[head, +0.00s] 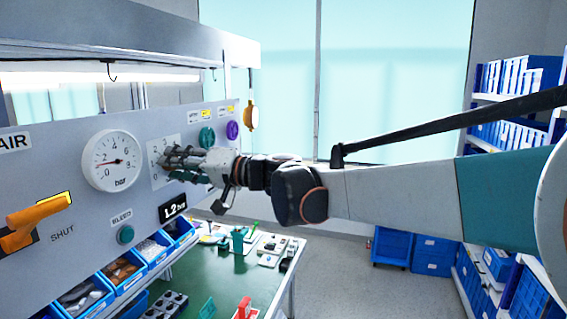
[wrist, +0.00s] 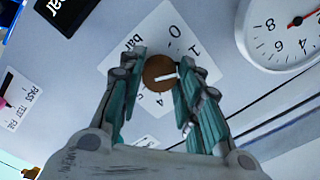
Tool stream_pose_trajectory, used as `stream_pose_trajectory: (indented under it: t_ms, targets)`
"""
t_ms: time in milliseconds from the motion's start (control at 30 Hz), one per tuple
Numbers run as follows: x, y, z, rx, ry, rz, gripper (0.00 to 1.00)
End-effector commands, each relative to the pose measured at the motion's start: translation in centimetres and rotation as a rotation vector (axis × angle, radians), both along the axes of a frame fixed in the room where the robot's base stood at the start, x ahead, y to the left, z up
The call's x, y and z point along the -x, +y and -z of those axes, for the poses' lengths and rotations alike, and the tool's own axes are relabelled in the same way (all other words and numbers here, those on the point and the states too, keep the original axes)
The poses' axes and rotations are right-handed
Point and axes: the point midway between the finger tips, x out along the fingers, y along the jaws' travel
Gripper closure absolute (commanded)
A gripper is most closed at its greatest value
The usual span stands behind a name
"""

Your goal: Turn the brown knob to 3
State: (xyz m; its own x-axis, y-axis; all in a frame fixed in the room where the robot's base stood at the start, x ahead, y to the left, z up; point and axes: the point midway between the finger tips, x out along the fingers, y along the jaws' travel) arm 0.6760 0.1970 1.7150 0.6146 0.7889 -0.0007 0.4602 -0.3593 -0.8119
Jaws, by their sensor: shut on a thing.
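The brown knob (wrist: 160,72) shows in the wrist view between my gripper's fingers, with a white pointer line running towards the right finger. Its white dial plate (wrist: 155,28) carries 0, 1 and "bar" above the knob and 4 below it. The right finger hides the numbers between 1 and 4, so I cannot read the one at the pointer. My gripper (wrist: 160,80) is shut on the knob, one finger on each side. In the head view my gripper (head: 183,160) is at the panel's dial plate (head: 159,143) and hides the knob.
On the grey panel (head: 60,160), a round gauge (head: 112,160) is left of my gripper; a green knob (head: 206,137) and a purple knob (head: 232,130) are to its right. An orange handle (head: 38,220) sticks out lower left. Blue bins (head: 122,275) stand below.

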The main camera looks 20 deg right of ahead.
Motion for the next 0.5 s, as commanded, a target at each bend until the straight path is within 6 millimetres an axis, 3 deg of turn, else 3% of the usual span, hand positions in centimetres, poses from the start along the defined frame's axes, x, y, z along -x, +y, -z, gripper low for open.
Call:
stream_pose_trajectory:
  t_ms: [500]
  targets:
    - [0.29, -0.03, -0.13, -0.304, 0.387, 0.001, 0.92]
